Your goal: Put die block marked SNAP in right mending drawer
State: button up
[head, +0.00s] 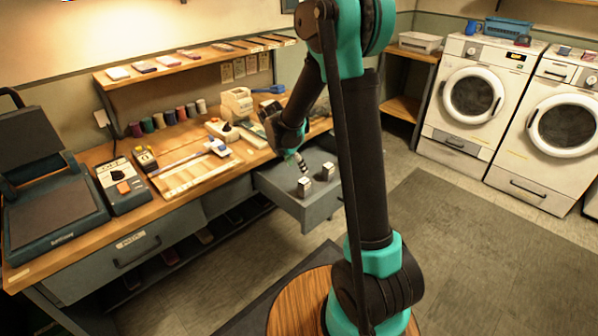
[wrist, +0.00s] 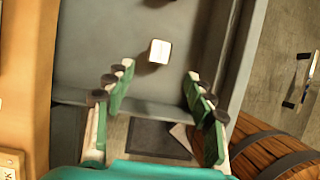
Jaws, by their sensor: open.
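The open grey drawer (head: 295,207) sticks out from the right part of the workbench; its bare floor also fills much of the wrist view (wrist: 100,35). No marking is readable, so I cannot tell which is SNAP. In the wrist view one pale-faced block (wrist: 160,51) lies ahead of the fingertips, apart from them. My gripper (wrist: 158,88) is open and empty over the drawer; it also shows in the head view (head: 299,162).
The wooden bench holds a heat press (head: 50,190), a control box (head: 123,185), a slotted pale tray (head: 190,172) and thread spools. A shut drawer (head: 125,252) is at the left front. Washing machines (head: 470,105) stand at right.

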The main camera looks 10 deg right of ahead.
jog(key=s+d+m+y, duration=0.2)
jog(key=s+d+m, duration=0.1)
jog(key=s+m, duration=0.9)
jog(key=s+d+r+m+t+y, duration=0.1)
jog(key=s+d+m, duration=0.3)
jog(key=s+m, duration=0.9)
jog(key=s, duration=0.3)
jog(key=shift+d+r+y, duration=0.3)
jog(key=shift+y, duration=0.1)
jog(key=shift+w, duration=0.1)
